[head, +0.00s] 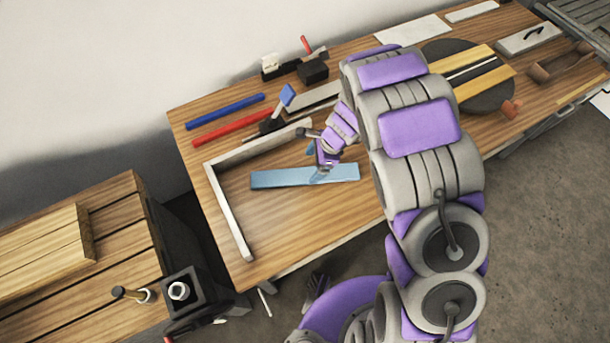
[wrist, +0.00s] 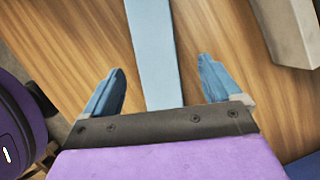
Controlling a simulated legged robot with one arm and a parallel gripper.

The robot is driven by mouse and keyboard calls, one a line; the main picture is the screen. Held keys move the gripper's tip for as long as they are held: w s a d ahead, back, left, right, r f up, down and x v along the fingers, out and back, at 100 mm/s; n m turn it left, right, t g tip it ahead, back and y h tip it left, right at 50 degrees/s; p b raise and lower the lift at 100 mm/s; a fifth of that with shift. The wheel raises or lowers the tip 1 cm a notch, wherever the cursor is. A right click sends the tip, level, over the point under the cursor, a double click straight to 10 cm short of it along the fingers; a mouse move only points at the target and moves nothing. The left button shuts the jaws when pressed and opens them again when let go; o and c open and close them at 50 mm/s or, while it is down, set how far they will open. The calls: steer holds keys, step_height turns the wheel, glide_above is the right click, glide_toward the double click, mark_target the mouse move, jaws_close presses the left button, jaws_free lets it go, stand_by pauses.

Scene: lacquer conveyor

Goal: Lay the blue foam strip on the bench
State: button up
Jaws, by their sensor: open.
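The light blue foam strip (head: 280,179) appears to lie flat on the wooden bench (head: 297,222), in the corner area inside an L-shaped pale bar. In the wrist view the strip (wrist: 153,45) runs from the top edge down between my two blue fingers. My gripper (head: 322,173) is over the right half of the strip. In the wrist view my gripper (wrist: 162,70) is open, with bench wood showing between each finger and the strip. The strip's near part is hidden behind the gripper body.
The L-shaped pale bar (head: 233,212) borders the strip's left and far sides. A dark blue bar (head: 225,110) and a red bar (head: 232,127) lie farther back. A dark round plate (head: 482,95) with yellow strips is at right. The bench's front left is clear.

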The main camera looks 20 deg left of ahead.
mark_target(306, 175)
steer(key=b+x, duration=0.1)
steer(key=x, duration=0.3)
steer(key=shift+s+d+f, duration=0.15)
steer(key=shift+s+f, duration=0.05)
steer(key=shift+f, duration=0.05)
steer(key=c, duration=1.2)
steer(key=shift+r, duration=0.1)
